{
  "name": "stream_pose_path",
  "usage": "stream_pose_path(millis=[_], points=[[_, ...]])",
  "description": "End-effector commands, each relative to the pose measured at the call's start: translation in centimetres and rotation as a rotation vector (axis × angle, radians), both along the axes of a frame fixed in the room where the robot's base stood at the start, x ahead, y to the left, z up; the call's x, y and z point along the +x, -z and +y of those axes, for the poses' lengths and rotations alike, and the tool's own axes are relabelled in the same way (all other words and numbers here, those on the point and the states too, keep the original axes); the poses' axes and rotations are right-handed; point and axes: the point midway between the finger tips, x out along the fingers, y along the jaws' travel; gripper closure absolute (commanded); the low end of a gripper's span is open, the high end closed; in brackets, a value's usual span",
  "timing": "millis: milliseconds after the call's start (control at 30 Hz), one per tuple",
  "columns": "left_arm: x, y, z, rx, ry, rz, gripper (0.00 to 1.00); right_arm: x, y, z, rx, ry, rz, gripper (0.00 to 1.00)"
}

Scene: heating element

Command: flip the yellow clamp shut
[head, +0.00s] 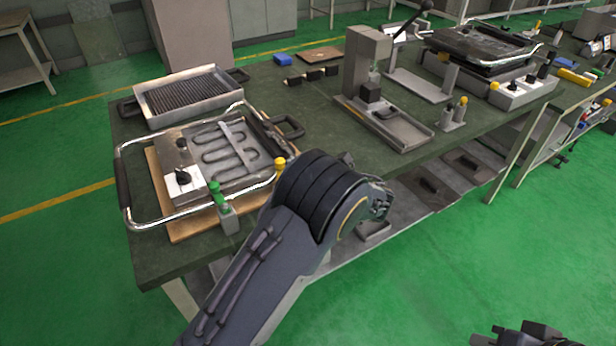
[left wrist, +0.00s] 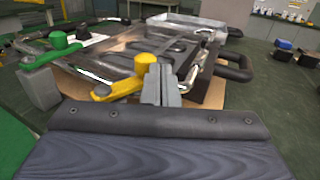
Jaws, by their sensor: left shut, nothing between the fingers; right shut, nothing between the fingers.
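The yellow clamp (head: 280,164) is at the near right corner of the heating element (head: 216,150); my arm hides its lower part in the head view. In the left wrist view the yellow clamp (left wrist: 146,64) shows an upright knob, a yellow arm pointing left, and a grey block beside it. Whether the arm touches the chrome handle is unclear. My left gripper (left wrist: 150,140) is shut and empty, close in front of the clamp; my forearm hides it in the head view. My right gripper (head: 525,335) is partly visible at the bottom right edge, away from the table, shut.
A green clamp (head: 216,192) stands left of the yellow one. A chrome handle frame (head: 160,222) surrounds the element on a wooden board (head: 195,232). A grill tray (head: 190,95) is behind, and a lever press (head: 362,70) is to the right.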

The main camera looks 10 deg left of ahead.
Motion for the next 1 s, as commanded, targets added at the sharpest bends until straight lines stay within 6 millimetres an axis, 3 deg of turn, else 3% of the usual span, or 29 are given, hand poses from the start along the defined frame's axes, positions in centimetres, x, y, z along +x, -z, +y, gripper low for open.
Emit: stream_pose_path(millis=[400, 1000], points=[[0.4, -0.2, 1.7, 0.001, 0.002, 0.001, 1.0, 0.0, -1.8, 0.0, 0.0, 0.0, 0.0, 1.0], [0.5, 0.0, 2.5, 0.0, 0.003, -0.001, 1.0, 0.0, -2.2, 0.0, 0.0, 0.0, 0.0, 1.0]])
